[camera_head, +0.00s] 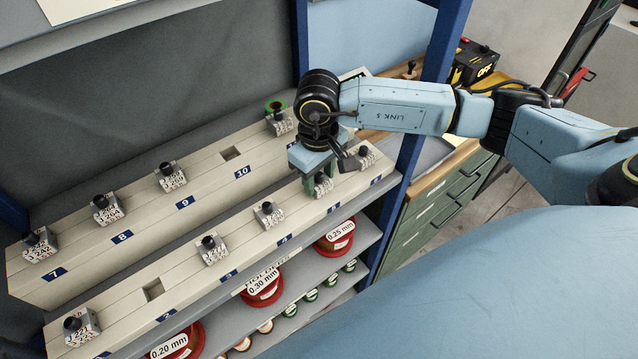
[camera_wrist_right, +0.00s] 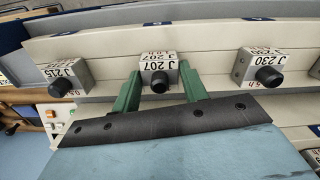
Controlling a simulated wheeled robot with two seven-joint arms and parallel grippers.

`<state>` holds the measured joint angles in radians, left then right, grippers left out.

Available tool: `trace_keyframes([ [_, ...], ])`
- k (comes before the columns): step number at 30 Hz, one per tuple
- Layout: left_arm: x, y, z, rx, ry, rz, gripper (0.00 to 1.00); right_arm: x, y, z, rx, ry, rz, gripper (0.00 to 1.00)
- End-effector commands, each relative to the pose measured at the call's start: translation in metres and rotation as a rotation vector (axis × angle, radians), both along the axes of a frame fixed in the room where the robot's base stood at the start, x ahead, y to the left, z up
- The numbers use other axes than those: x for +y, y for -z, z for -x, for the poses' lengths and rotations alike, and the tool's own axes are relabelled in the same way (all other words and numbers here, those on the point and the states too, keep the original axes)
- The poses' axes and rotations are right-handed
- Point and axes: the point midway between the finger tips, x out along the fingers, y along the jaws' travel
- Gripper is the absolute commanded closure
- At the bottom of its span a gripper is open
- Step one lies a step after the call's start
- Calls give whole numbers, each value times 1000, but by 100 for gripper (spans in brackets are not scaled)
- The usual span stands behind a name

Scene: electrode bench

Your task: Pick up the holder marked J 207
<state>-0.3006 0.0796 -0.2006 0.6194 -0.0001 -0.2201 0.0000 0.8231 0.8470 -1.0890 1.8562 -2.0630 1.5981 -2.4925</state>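The holder marked J 207 (camera_wrist_right: 158,70) is a small grey metal block with a black knob. It sits in the front row of the rack, and its label reads clearly in the right wrist view. In the head view the holder (camera_head: 322,184) is just below my right gripper (camera_head: 319,175). The green fingers of my right gripper (camera_wrist_right: 160,88) stand apart, one on each side of the block, with the tips beside it. A small gap seems to show at the sides; firm contact is not visible. My left gripper is in neither view.
Holder J 230 (camera_wrist_right: 262,68) and holder J 215 (camera_wrist_right: 68,76) sit on either side of J 207 in the same row. A rear row of holders (camera_head: 171,176) runs behind. A blue post (camera_head: 405,150) stands right of the rack, and red spools (camera_head: 262,287) lie below.

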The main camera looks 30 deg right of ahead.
Motion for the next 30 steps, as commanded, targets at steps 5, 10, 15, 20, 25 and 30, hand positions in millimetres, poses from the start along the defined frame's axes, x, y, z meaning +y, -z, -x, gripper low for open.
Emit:
trace_keyframes([
  [5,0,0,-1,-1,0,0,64,0,0,0,0,0,0,83],
  [10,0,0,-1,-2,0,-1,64,0,-1,-1,-3,0,-1,98],
  [15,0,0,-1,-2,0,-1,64,0,-3,-1,-4,0,-1,100],
  [20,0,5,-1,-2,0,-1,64,0,-19,-2,-9,1,-2,100],
  [25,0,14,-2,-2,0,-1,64,0,-52,-2,-9,0,0,100],
  [30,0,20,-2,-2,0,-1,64,0,-82,-1,-7,-1,-1,100],
])
